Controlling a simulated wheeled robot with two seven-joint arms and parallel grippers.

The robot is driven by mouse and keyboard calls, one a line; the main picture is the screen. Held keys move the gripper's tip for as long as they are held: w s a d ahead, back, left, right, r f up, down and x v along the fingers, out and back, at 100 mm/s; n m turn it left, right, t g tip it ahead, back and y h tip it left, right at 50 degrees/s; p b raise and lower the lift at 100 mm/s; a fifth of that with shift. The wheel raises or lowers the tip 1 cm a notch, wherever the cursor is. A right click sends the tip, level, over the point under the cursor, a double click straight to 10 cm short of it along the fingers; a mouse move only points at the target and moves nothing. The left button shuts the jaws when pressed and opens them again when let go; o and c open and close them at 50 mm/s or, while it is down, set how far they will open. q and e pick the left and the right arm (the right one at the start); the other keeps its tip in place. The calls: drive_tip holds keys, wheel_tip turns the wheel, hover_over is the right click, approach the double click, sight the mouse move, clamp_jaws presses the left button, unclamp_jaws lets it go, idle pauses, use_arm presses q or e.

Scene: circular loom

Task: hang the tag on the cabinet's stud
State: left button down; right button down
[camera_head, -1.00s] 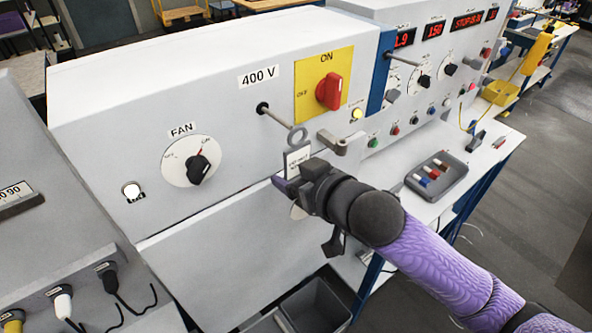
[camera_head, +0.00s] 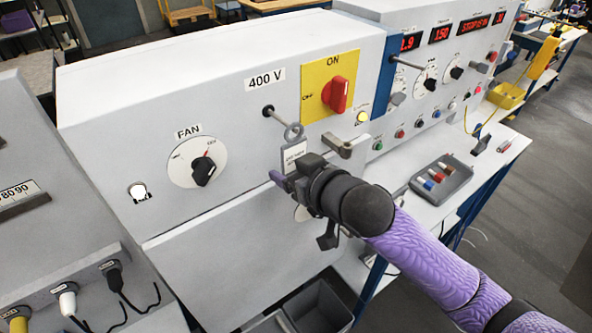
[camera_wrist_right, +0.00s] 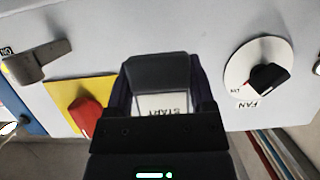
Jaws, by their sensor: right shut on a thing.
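The tag (camera_head: 294,157) is a pale plate with writing and a grey ring (camera_head: 294,132) on top. My right gripper (camera_head: 285,181) is shut on the tag's lower part and holds it upright in front of the cabinet (camera_head: 230,95). The stud (camera_head: 278,118) is a thin rod from a dark base below the 400 V label. Its tip meets the ring in the head view; I cannot tell whether the ring is around it or in front of it. In the right wrist view part of the tag (camera_wrist_right: 165,104) shows between the fingers. My left gripper is not in view.
A grey latch handle (camera_head: 345,145) sticks out just right of the tag. The red switch (camera_head: 337,94) on its yellow plate is above, and the FAN knob (camera_head: 203,171) is to the left. A grey tray (camera_head: 441,182) lies on the bench at right.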

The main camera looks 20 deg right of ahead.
idle(0.4)
drive_tip(key=shift+w+a, duration=0.1)
drive_tip(key=shift+w, duration=0.15)
drive_tip(key=shift+f, duration=0.25)
unclamp_jaws()
drive_tip(key=shift+s+r, duration=0.1)
drive_tip(key=p+v, duration=0.5)
drive_tip(key=v, duration=0.3)
drive_tip(key=shift+s+d+f, duration=0.2)
drive_tip(key=shift+s, duration=0.25)
